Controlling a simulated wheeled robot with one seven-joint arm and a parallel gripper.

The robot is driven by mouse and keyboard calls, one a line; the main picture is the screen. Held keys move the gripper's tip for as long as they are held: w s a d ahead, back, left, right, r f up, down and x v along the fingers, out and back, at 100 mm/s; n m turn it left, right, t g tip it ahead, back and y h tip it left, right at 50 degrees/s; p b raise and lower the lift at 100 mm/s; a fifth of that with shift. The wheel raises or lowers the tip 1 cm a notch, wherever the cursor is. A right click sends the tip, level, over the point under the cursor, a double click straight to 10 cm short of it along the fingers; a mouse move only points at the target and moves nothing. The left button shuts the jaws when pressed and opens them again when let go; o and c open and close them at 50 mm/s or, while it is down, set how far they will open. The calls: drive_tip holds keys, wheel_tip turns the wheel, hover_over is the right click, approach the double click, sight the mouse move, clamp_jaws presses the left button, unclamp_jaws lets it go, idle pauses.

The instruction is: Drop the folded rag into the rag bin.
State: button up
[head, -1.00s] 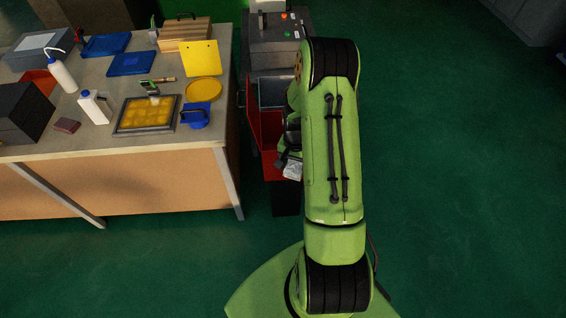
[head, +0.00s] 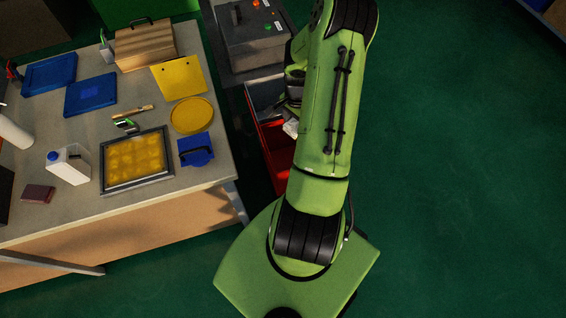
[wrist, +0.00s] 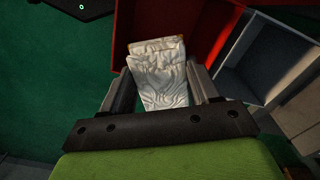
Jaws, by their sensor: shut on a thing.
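The folded rag (wrist: 158,75) is white and creased, with a brownish edge at its far end. My gripper (wrist: 160,78) is shut on it, one finger on each side. In the head view the rag (head: 291,128) shows as a small pale patch beside my arm, which hides most of the gripper. A red open bin (head: 278,150) lies under and around the rag in that view. No label shows, and the height above the bin is unclear.
A grey open bin (wrist: 250,52) stands against the red one, also seen in the head view (head: 262,93). A dark press-like machine (head: 252,40) is behind them. The bench (head: 85,205) with a tray, tools and bottles is at left. Green floor at right is clear.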

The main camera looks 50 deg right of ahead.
drive_tip(key=shift+s+f, duration=0.15)
drive_tip(key=shift+f, duration=0.25)
wheel_tip(320, 180, down, 5)
drive_tip(key=b, duration=0.4)
drive_tip(key=shift+f, duration=0.1)
drive_tip(key=o, duration=1)
wheel_tip(320, 180, up, 16)
drive_tip(key=p, duration=0.3)
drive_tip(key=shift+a, duration=0.1)
